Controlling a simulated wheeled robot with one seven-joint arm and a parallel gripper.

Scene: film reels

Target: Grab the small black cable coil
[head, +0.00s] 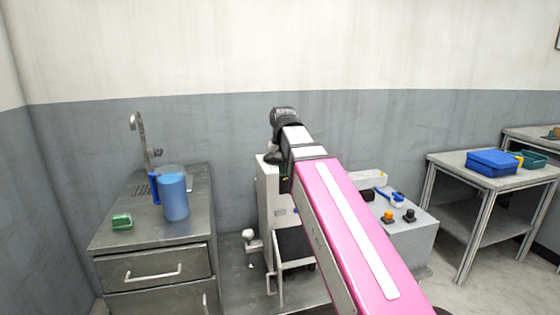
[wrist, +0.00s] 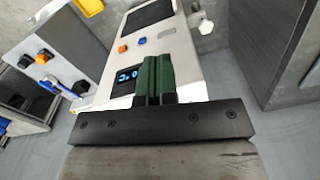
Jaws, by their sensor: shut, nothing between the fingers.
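I cannot make out a black cable coil for certain in either view. Small dark items sit on the grey box at right in the head view, among them a black knob-like piece (head: 408,215); a similar black piece (wrist: 25,62) shows in the wrist view. My gripper (wrist: 155,78), with green fingers, is shut and empty. In the wrist view its fingers are in front of a white machine (wrist: 172,58) with a lit display. In the head view my pink arm reaches toward the wall, and I cannot see the fingers there.
The grey box (head: 418,240) also carries an orange knob (head: 388,216) and a blue-and-white item (head: 396,198). A metal sink cabinet (head: 150,240) at left holds a blue jug (head: 174,197) and a green sponge (head: 122,222). A table at right holds a blue box (head: 492,163).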

